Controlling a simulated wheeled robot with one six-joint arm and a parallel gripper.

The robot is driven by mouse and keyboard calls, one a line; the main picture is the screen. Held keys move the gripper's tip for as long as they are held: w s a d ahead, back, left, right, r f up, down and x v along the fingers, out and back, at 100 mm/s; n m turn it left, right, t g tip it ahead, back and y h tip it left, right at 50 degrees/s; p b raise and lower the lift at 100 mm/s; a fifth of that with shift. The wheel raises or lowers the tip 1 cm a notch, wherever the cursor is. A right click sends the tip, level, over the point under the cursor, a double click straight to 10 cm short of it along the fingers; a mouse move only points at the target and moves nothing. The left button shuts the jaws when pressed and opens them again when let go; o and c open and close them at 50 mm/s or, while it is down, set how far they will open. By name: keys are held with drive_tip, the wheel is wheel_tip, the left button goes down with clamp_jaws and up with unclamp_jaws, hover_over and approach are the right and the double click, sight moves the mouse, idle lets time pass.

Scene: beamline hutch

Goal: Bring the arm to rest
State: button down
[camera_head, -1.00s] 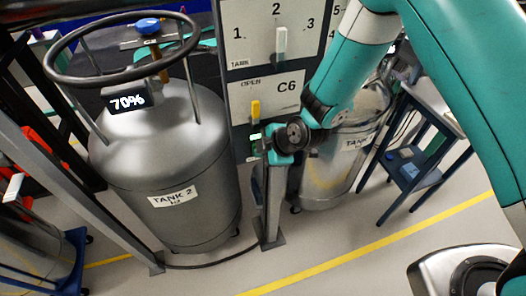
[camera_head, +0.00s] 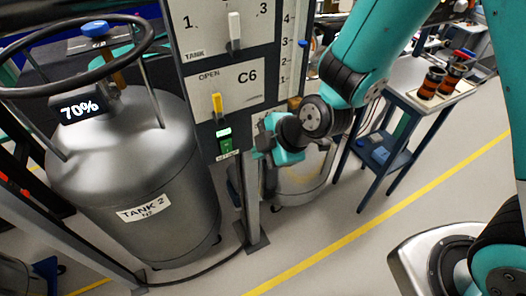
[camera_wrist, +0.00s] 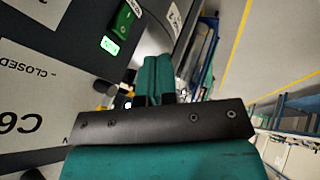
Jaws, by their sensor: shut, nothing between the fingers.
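My teal arm reaches down from the upper right in the head view. My gripper (camera_head: 262,140) is at its end, in front of the panel post and close to the green lit switch (camera_head: 226,146). In the wrist view the two teal fingers of my gripper (camera_wrist: 158,62) lie side by side, shut and empty. The green switch shows to their upper left in the wrist view (camera_wrist: 124,20), apart from the fingers.
The grey TANK 2 (camera_head: 140,170) with 70% display stands left. A second tank (camera_head: 300,182) is partly hidden behind my arm.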

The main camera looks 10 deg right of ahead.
drive_tip(key=shift+d+r, duration=0.1)
idle(0.4)
drive_tip(key=s+d+r+m+g, duration=0.1)
drive_tip(key=s+d+r+m, duration=0.1)
drive_tip(key=s+r+m, duration=0.2)
drive_tip(key=s+d+r+m+g+h, duration=0.1)
drive_tip(key=s+d+r+m+g, duration=0.1)
drive_tip(key=s+r+m, duration=0.3)
drive_tip(key=s+d+r+m+g, duration=0.1)
drive_tip(key=s+d+r+m, duration=0.2)
drive_tip(key=s+r, duration=0.3)
wheel_tip(320, 180, up, 3)
drive_tip(key=shift+s+d+f+m+h, duration=0.15)
drive_tip(key=shift+s+d+m+h, duration=0.2)
drive_tip(key=shift+m, duration=0.35)
